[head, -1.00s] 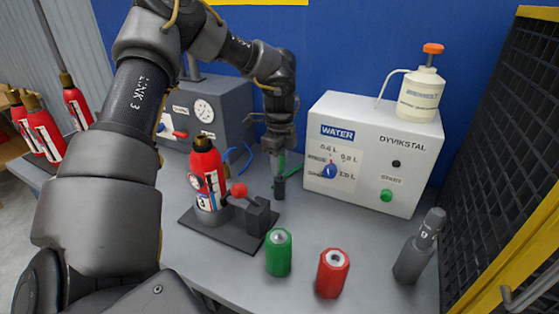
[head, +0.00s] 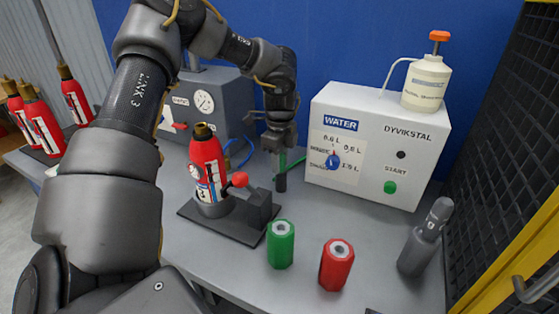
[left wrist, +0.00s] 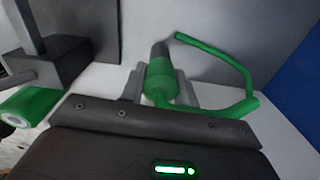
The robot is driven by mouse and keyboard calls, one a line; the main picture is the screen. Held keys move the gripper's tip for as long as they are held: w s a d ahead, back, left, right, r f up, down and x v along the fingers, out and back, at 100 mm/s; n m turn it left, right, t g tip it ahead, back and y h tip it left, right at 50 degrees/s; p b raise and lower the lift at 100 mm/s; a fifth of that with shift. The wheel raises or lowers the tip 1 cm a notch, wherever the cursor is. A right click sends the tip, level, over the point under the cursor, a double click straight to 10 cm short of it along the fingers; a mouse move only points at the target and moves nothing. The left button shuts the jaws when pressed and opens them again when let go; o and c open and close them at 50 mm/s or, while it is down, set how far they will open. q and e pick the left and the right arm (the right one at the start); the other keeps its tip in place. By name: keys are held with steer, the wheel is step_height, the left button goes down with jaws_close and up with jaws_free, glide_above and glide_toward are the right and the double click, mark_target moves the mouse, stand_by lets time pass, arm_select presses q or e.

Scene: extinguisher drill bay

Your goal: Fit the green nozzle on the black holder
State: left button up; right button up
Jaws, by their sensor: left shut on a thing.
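My left gripper (head: 281,152) is shut on the green nozzle (left wrist: 161,80), its fingers on either side of the green body. A curved green tube runs from the nozzle to the right in the left wrist view. The black holder (head: 281,184) appears as a short dark upright post on the table, directly below the gripper in the head view. A dark cylindrical end shows beyond the nozzle in the left wrist view. The nozzle and post look in line and close. I cannot tell whether the nozzle is seated on it. My right gripper is not in view.
The white water box (head: 376,145) stands close right of the gripper. A red extinguisher (head: 207,167) in a dark stand with a red-knobbed lever is to its left. Green (head: 280,245) and red (head: 336,265) cylinders and a grey bottle-like object (head: 425,240) stand in front.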

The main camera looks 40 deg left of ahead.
arm_select(q)
steer(key=shift+a+f, duration=0.15)
steer(key=shift+f, duration=0.15)
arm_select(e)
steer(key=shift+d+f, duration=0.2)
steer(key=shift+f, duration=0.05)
arm_select(q)
steer(key=o, duration=1.1)
steer(key=shift+a+f, duration=0.1)
steer(key=shift+f, duration=0.05)
steer(key=shift+r, duration=0.45)
steer(key=r, duration=0.5)
steer(key=shift+w+d+r+b, duration=0.1)
steer(key=shift+w+d+b, duration=0.05)
steer(key=shift+d+b, duration=0.2)
steer(key=r, duration=0.4)
steer(key=shift+a+r, duration=0.1)
steer(key=shift+a, duration=0.25)
steer(key=shift+d+r+p, duration=0.1)
steer(key=shift+r+p, duration=0.2)
steer(key=shift+r, duration=0.25)
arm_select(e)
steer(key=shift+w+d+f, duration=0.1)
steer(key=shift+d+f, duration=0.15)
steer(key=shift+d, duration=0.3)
